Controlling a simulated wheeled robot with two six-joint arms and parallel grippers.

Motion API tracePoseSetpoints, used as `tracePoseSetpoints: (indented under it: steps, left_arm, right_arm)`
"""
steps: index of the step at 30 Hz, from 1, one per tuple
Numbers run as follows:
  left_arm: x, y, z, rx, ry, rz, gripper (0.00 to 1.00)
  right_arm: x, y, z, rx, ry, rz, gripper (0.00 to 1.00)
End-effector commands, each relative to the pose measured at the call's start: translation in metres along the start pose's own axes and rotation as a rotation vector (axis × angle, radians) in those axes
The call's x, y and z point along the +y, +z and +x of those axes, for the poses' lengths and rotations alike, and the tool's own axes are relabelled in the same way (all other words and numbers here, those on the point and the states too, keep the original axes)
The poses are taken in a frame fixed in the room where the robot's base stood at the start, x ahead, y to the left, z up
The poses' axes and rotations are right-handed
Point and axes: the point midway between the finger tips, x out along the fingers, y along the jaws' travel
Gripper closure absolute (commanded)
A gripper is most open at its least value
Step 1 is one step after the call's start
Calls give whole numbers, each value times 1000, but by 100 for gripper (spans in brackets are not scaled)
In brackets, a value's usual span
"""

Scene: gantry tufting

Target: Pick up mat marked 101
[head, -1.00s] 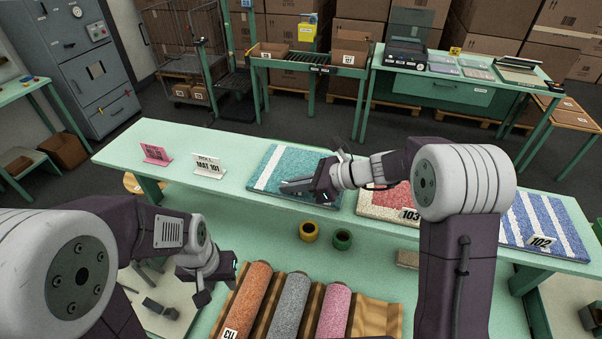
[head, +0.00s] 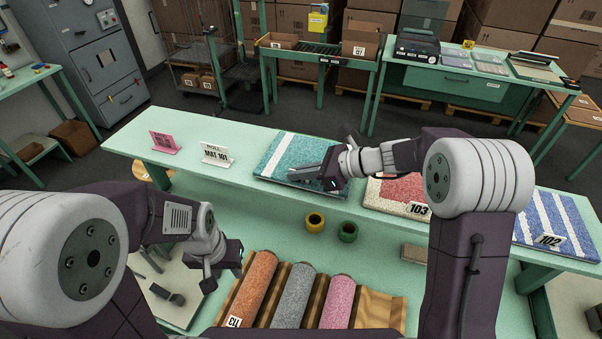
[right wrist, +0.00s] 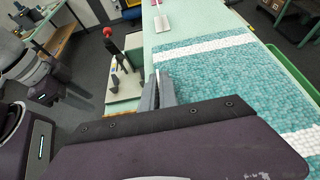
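The mat beside the MAT 101 sign is teal with white stripes (head: 283,150). It lies flat on the long raised green shelf. It also fills the right side of the right wrist view (right wrist: 215,75). My right gripper (head: 305,173) is over the mat's near part and hides some of it. Its fingers (right wrist: 160,92) look close together in the right wrist view, at the mat's edge. I cannot tell whether they touch the mat or have any gap. My left gripper (head: 217,277) hangs low at the left, away from the mat; its finger opening is unclear.
The sign reading MAT 101 (head: 216,154) and a pink sign (head: 164,143) stand left of the mat. A red mat marked 103 (head: 393,192) and a blue striped mat marked 102 (head: 553,222) lie to the right. Rolled mats (head: 293,295) lie below the shelf.

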Motion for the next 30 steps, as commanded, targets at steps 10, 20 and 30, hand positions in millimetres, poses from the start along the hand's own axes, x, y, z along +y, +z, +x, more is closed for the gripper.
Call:
tracePoseSetpoints:
  steps: [10,20,30]
  left_arm:
    - [0,1,13,0,0,0,64]
    - [0,2,15,0,0,0,64]
    - [0,2,15,0,0,0,64]
  right_arm:
    - [-28,31,-51,-3,-8,-3,100]
    - [-71,43,-114,-1,-3,-2,100]
    - [-77,45,-125,-1,0,0,100]
